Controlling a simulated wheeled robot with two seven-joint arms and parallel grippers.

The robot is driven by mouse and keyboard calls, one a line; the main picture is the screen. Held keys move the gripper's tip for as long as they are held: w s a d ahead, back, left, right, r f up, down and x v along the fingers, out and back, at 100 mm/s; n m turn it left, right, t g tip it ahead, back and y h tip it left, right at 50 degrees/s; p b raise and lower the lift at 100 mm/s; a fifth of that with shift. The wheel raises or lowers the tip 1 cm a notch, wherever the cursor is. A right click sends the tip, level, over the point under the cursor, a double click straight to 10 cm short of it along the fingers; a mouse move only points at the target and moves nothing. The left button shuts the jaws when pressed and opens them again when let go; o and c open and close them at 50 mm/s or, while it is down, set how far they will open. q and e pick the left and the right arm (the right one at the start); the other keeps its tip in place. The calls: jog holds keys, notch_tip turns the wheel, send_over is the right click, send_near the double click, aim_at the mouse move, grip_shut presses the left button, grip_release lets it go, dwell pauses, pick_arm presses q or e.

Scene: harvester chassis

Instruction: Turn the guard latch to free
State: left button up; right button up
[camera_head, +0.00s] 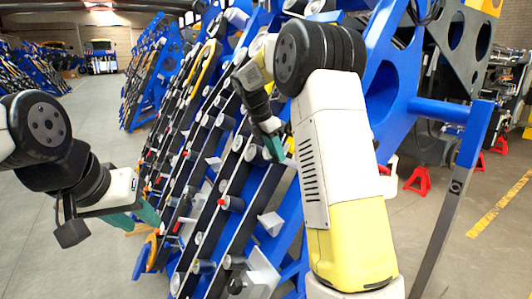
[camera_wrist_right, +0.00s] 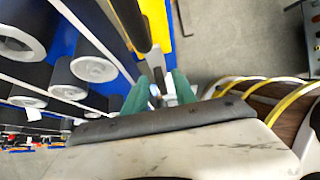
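I cannot clearly pick out the guard latch in the head view. In the right wrist view a small pale metal piece (camera_wrist_right: 157,78) shows in the gap between the teal fingers, below a dark bar (camera_wrist_right: 131,22) and a yellow part (camera_wrist_right: 158,20). It may be the latch, but I cannot tell. My right gripper (camera_head: 275,146) is at the upper part of the blue and black chassis (camera_head: 253,192). Its fingers (camera_wrist_right: 160,88) are apart in the wrist view, with no clear contact. My left gripper (camera_head: 137,216) is open and empty, to the left of the chassis.
Rollers (camera_wrist_right: 95,68) line the chassis beside my right gripper. A blue side frame (camera_head: 388,92) with a blue cross tube (camera_head: 440,109) stands at the right. Red stands (camera_head: 418,181) are behind it. The floor at the left is clear.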

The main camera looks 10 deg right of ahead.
jog(key=shift+f, duration=0.1)
grip_shut()
jog(key=shift+d, duration=0.1)
dwell(0.3)
jog(key=shift+s+m+t+y, duration=0.2)
jog(key=shift+m+t+y, duration=0.1)
jog(key=shift+m+t, duration=0.5)
jog(key=m+t, duration=0.2)
jog(key=m, duration=0.2)
jog(key=s+f+m+t+h, duration=0.1)
jog(key=m+t, duration=0.2)
jog(key=m, duration=0.1)
jog(key=m+t+h, duration=0.1)
jog(key=m+t, duration=0.2)
jog(key=shift+s+f+m, duration=0.25)
jog(key=shift+f+m, duration=0.05)
jog(key=shift+m, duration=0.1)
jog(key=shift+t+h, duration=0.3)
